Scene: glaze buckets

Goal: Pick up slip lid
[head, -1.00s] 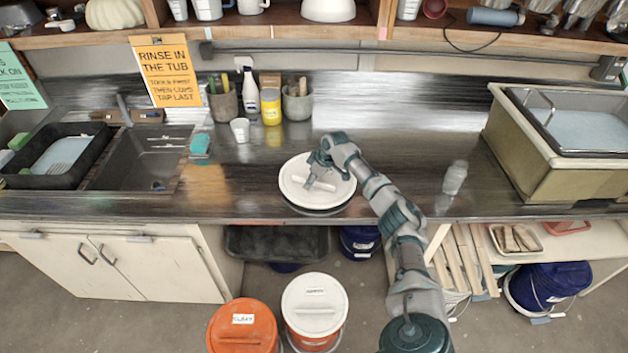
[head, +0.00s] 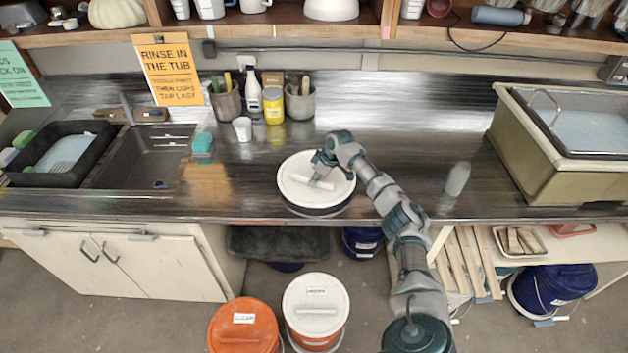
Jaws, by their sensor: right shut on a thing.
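A round white lid (head: 297,170) with a bar handle on top is near the front edge of the dark counter, at the middle of the head view. My right gripper (head: 322,178) reaches in from the right and is shut on the lid's handle. A dark band shows under the lid's near rim; I cannot tell whether it is a gap with shadow or a dark object. The fingertips are small and partly hidden by the wrist. My left gripper is not in view.
A white cup (head: 242,129), a yellow jar (head: 273,106) and tool pots stand behind the lid. A sink (head: 140,160) lies left, a large tub (head: 540,150) right. An orange bucket (head: 243,330) and a white-lidded bucket (head: 316,305) stand below.

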